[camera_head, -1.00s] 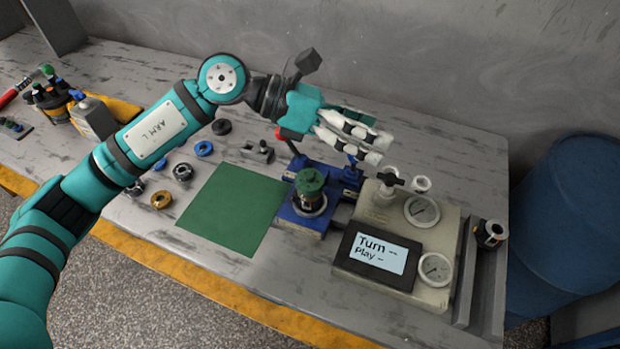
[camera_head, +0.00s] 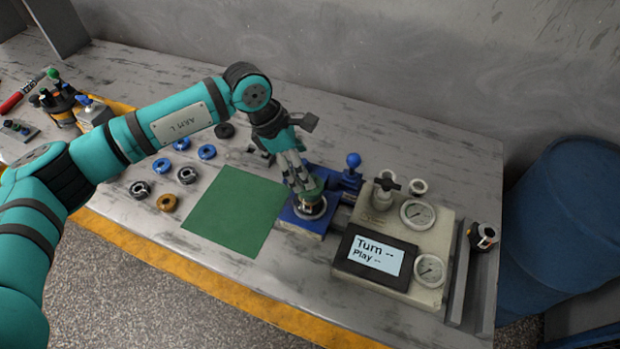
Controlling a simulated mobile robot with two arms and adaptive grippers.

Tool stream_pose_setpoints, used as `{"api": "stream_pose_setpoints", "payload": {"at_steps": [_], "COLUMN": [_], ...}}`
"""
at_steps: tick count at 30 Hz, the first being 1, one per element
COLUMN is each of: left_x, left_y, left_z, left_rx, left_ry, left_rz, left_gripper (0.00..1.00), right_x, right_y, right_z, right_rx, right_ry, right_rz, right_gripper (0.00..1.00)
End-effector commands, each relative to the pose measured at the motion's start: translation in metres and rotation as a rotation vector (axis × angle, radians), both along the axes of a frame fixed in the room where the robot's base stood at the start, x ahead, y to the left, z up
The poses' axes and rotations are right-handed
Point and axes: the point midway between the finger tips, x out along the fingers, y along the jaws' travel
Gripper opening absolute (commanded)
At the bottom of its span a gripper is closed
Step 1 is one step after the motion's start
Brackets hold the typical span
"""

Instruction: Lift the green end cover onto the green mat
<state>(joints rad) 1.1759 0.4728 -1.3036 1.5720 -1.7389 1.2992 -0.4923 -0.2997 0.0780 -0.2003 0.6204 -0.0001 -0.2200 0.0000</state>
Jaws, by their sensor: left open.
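The green end cover (camera_head: 314,190) sits on top of the motor in the blue fixture (camera_head: 300,224), just right of the mat. My left gripper (camera_head: 303,187) points down at the cover from above and behind. Its fingers are open and partly hide the cover; I cannot tell whether they touch it. The green mat (camera_head: 235,211) lies flat and bare on the bench. My right gripper is not in view.
A grey test unit with gauges and a display (camera_head: 376,255) stands right of the fixture. Several rings, one of them brass (camera_head: 167,202), lie left of the mat. A blue knob (camera_head: 353,160) rises behind the fixture. A blue barrel (camera_head: 562,225) stands at the right.

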Motion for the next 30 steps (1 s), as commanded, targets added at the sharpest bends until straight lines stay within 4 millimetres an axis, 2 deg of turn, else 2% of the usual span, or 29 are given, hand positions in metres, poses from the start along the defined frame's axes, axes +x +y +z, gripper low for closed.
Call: {"api": "stream_pose_setpoints", "payload": {"at_steps": [8, 12, 16, 25, 30], "left_x": [0.0, 0.0, 0.001, 0.002, 0.002], "left_y": [-0.007, -0.012, -0.018, -0.02, -0.02], "left_z": [-0.018, -0.038, -0.055, -0.062, -0.062], "left_rx": [-0.001, 0.0, -0.001, -0.001, -0.002], "left_ry": [0.002, 0.004, 0.002, -0.002, -0.001], "left_rz": [-0.001, -0.001, -0.001, -0.001, -0.001], "left_gripper": [0.83, 0.83, 0.83, 0.83, 0.62], "right_x": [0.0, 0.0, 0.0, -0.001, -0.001], "right_y": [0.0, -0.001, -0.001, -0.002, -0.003], "right_z": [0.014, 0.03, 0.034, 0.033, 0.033], "right_rx": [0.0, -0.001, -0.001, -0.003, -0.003], "right_ry": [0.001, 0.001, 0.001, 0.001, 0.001], "right_rz": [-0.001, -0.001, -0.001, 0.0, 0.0], "right_gripper": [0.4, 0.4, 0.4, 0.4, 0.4]}}
